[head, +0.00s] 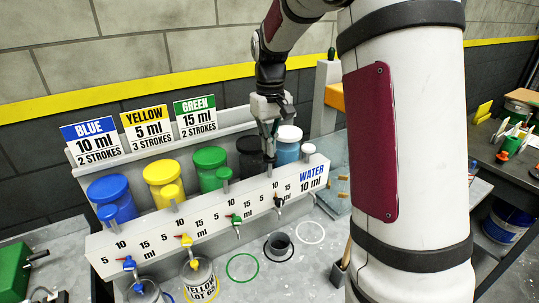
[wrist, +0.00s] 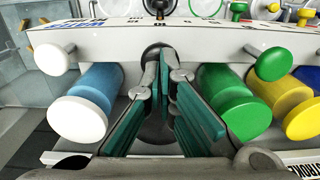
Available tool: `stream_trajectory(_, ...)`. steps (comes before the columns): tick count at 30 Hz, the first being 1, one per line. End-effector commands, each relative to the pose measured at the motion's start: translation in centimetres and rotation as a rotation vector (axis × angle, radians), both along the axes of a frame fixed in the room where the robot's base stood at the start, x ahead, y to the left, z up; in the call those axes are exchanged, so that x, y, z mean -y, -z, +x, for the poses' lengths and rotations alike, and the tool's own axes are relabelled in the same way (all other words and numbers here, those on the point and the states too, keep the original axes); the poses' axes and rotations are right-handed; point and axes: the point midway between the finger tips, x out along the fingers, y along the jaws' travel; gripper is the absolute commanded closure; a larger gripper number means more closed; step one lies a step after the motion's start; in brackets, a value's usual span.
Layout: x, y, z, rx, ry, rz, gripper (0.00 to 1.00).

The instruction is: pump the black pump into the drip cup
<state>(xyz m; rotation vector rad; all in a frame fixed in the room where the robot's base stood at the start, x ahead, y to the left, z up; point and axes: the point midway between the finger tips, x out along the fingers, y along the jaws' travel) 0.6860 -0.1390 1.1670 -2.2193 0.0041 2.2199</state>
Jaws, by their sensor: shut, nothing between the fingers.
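The black pump's knob (wrist: 156,50) shows in the wrist view at the tips of my gripper (wrist: 165,62); contact cannot be told. The fingers are shut with nothing between them. The black jar (head: 250,152) stands in the rack between the green and water jars, partly hidden by my gripper (head: 270,155) in the head view. The black nozzle (head: 279,201) sticks out of the rack's front. A small dark grey cup (head: 279,241), seemingly the drip cup, stands upright below it inside a black ring on the bench.
Blue (head: 109,192), yellow (head: 162,178) and green (head: 209,167) jars stand left of the black one; the water jar (head: 288,150) is to its right. A can marked yellow (head: 200,283) stands under the yellow nozzle. Green (head: 242,267) and white (head: 310,232) rings are empty.

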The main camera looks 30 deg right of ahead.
Motion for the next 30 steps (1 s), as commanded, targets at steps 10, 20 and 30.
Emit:
stream_trajectory(10, 0.0, 0.0, 0.0, 0.0, 0.0, 0.0, 1.0)
stream_trajectory(20, 0.0, 1.0, 0.0, -0.001, 0.0, 0.0, 1.0)
stream_trajectory(30, 0.0, 2.1, 0.0, -0.002, 0.0, 0.001, 1.0)
